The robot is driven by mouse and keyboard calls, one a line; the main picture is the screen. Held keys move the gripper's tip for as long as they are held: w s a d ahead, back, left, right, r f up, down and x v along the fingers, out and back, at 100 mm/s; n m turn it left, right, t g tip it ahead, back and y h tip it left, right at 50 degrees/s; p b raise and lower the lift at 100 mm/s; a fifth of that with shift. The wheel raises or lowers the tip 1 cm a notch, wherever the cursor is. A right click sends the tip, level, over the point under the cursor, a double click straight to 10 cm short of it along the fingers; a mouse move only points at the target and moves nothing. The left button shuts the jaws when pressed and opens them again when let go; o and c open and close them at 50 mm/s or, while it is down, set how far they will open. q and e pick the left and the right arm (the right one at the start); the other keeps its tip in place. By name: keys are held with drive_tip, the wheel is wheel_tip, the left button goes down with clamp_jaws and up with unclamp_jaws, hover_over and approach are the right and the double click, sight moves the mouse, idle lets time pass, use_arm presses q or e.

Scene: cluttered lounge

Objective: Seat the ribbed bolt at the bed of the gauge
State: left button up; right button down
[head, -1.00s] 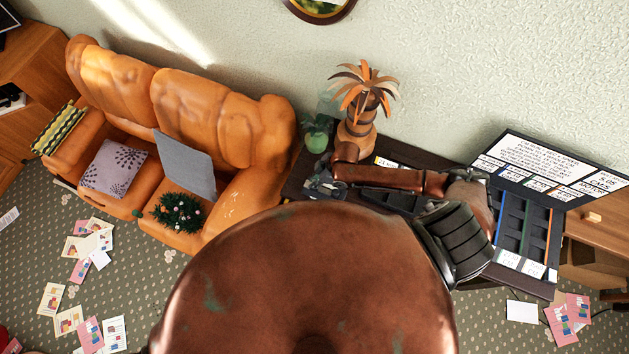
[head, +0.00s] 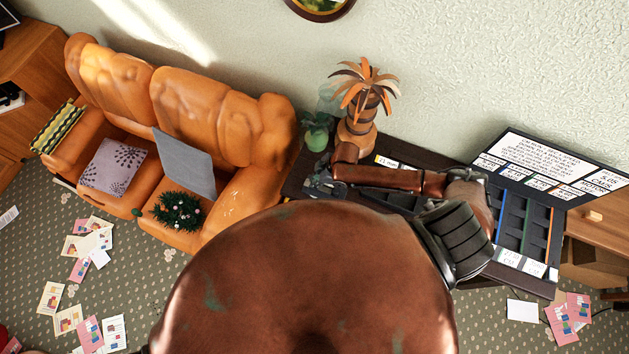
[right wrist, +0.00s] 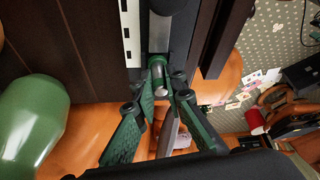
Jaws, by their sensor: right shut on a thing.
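In the right wrist view, my right gripper (right wrist: 165,85) has its green fingers closed around a bright metal cylinder, which looks like the ribbed bolt (right wrist: 160,90). Its near end faces the camera; ribs cannot be made out. Just beyond the fingertips lies the gauge, with a white strip with dark marks (right wrist: 131,35) beside a grey channel. I cannot tell whether the bolt touches the gauge's bed. In the head view, the right gripper (head: 322,186) is low over the dark table, small and partly hidden by my arm. My left gripper is not in view.
A green vase (right wrist: 32,118) stands close to the gripper; it also shows in the head view (head: 316,135). A palm-like plant (head: 362,105) stands behind my arm. A compartment tray (head: 540,235) and sign board (head: 535,150) are at right. An orange sofa (head: 235,110) adjoins the table.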

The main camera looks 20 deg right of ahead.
drive_tip(key=shift+f, duration=0.15)
drive_tip(key=c, duration=1.9)
unclamp_jaws()
drive_tip(key=v, duration=1.2)
drive_tip(key=shift+a, duration=0.15)
